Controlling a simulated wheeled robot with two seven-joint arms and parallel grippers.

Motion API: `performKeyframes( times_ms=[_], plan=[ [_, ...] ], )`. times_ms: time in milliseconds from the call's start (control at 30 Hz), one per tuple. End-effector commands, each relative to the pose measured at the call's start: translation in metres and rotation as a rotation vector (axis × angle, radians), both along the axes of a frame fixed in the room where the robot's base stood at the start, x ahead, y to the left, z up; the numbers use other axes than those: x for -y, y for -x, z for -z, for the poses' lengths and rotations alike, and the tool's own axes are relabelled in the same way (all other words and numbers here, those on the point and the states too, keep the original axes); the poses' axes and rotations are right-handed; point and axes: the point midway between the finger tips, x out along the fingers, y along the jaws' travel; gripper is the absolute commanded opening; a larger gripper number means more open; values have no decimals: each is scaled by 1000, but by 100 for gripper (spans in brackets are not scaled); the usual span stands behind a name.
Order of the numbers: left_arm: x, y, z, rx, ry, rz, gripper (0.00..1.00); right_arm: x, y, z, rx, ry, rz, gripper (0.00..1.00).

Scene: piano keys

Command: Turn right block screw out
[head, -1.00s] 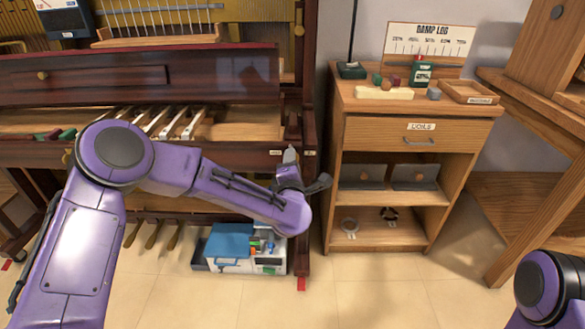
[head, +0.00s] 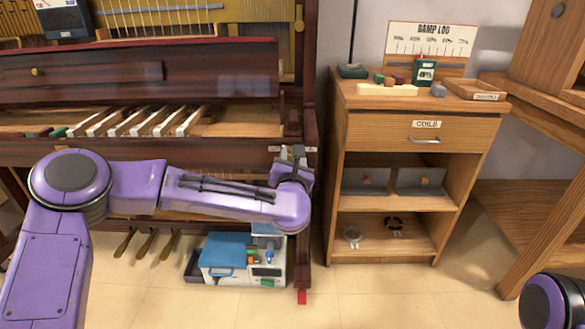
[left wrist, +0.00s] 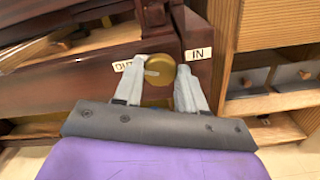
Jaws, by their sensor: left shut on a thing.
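The right block screw is a round brass knob with a pale slot mark (left wrist: 160,70), on the dark red wood of the piano's right end in the left wrist view. An OUT label (left wrist: 123,65) is on its left, partly covered by a finger, and an IN label (left wrist: 198,54) is on its right. My left gripper (left wrist: 161,75) has its two grey fingers on either side of the knob and is shut on it. In the head view, my left gripper (head: 291,155) is at the right end of the key bed, and the knob is hard to make out. My right gripper is out of view.
The piano (head: 150,100) has its keys exposed left of my gripper. A wooden cabinet (head: 385,106) with a coils drawer stands close on the right. A white and blue toolbox (head: 230,258) sits on the floor below my left arm. Part of my right arm shows at the lower right.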

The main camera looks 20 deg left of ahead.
Motion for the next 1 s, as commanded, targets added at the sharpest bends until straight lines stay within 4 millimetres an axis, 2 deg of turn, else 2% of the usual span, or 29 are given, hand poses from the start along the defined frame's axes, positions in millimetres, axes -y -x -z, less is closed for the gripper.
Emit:
performKeyframes(
  times_ms=[33,100,400,1000],
  plan=[
    [0,0,6,10,38,1,10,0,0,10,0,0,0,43],
    [0,0,6,25,93,1,10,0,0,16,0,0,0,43],
    [0,0,4,78,273,0,10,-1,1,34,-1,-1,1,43],
    [0,0,1,103,366,0,10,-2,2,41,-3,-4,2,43]
  ],
)
